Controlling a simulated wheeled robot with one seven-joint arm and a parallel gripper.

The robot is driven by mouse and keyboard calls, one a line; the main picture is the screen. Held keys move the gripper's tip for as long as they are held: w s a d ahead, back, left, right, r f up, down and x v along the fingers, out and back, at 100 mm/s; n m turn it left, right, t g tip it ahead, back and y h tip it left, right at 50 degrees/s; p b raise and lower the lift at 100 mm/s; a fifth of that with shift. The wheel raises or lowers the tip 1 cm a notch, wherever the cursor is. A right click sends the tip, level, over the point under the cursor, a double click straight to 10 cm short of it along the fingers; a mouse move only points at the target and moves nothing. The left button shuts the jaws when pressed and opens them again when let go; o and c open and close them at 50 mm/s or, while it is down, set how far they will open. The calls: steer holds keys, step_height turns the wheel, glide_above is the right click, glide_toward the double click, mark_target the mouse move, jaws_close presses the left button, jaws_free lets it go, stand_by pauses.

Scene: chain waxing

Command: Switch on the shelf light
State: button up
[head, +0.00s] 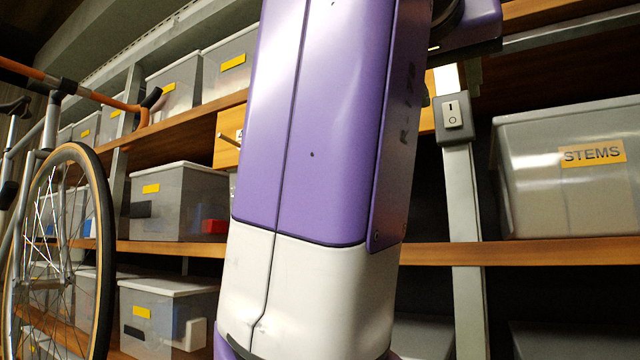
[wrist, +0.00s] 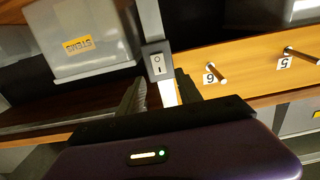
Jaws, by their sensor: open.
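The light switch (head: 452,114) is a white rocker marked with a line and a circle in a grey box on a metal shelf post. It also shows in the wrist view (wrist: 157,63), turned over. My gripper (wrist: 161,91) is open and empty, with one dark finger on each side of the post in that view. The switch shows beyond the fingertips, and I see no contact. In the head view my purple and white arm fills the middle and the fingertips are not clear. I cannot tell which way the rocker is pressed.
A grey bin labelled STEMS (head: 566,168) stands right of the post on a wooden shelf (head: 540,252). In the wrist view, a wooden drawer front (wrist: 245,68) with pegs numbered 5 and 6 lies beside the post. A bicycle wheel (head: 100,240) and several lidded bins are at left.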

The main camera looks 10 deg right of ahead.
steer(key=shift+x, duration=1.2)
jaws_close()
steer(key=shift+w+r+g+y, duration=0.1)
steer(key=shift+r+g+y, duration=0.15)
steer(key=shift+g+y, duration=0.35)
jaws_free()
steer(key=f+b+v, duration=0.1)
steer(key=b+v, duration=0.1)
steer(key=v, duration=0.5)
steer(key=shift+s+a+r, duration=0.3)
steer(key=shift+s+r, duration=0.05)
steer(key=shift+r, duration=0.15)
